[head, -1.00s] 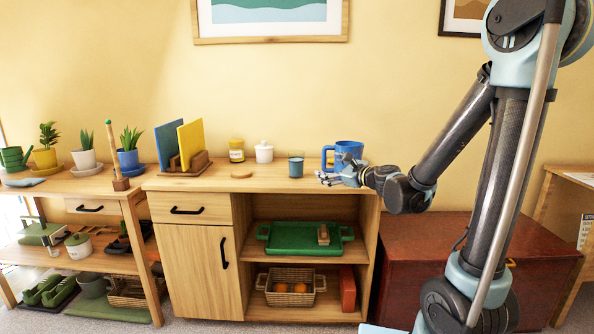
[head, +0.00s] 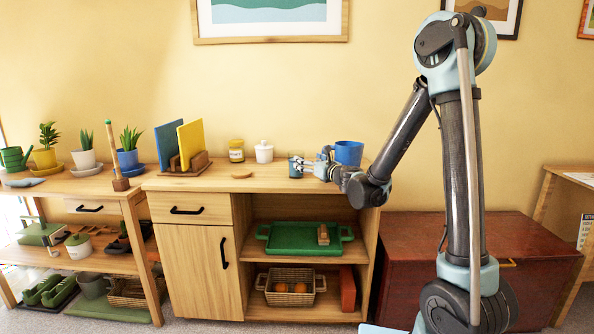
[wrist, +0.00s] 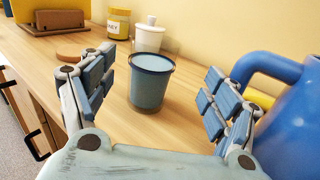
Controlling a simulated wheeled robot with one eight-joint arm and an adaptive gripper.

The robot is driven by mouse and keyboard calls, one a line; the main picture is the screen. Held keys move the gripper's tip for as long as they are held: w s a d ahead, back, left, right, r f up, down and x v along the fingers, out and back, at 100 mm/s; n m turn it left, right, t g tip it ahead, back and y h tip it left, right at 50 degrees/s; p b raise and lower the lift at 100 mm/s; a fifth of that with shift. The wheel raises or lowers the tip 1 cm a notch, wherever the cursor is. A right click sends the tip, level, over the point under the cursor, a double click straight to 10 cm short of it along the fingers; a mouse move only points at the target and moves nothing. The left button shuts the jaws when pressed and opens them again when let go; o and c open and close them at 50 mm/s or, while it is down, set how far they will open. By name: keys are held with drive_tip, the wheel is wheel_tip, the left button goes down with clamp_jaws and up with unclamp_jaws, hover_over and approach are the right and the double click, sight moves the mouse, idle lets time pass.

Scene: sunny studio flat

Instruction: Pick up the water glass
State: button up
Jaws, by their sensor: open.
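The water glass (wrist: 151,84) is a small blue-grey tumbler standing upright on the wooden cabinet top. In the wrist view it stands ahead of my gripper (wrist: 152,92), between the lines of the two spread fingers and not touched by them. In the head view the glass (head: 295,166) is just left of my gripper (head: 302,167), which reaches in from the right, low over the cabinet top. My gripper is open and empty. From the head view the fingers partly overlap the glass's right side.
A large blue mug (wrist: 292,112) stands close to my gripper's right finger. Behind the glass are a white lidded jar (wrist: 149,38) and a yellow honey jar (wrist: 119,23). A round wooden coaster (wrist: 73,54) lies to the left. The cabinet top (head: 215,180) is clear in front.

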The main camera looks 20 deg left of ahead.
drive_tip(key=shift+x, duration=1.6)
drive_tip(key=shift+s+a+f+x, duration=0.1)
drive_tip(key=shift+f+x, duration=0.05)
drive_tip(key=shift+x, duration=0.7)
drive_tip(key=shift+s+a+f+x, duration=0.1)
drive_tip(key=shift+f+x, duration=0.05)
drive_tip(key=shift+x, duration=0.75)
drive_tip(key=shift+s+a+f+x, duration=0.1)
drive_tip(key=shift+f+x, duration=0.05)
drive_tip(key=shift+x, duration=0.7)
drive_tip(key=shift+d, duration=0.1)
drive_tip(key=c, duration=1.5)
drive_tip(key=shift+r, duration=0.1)
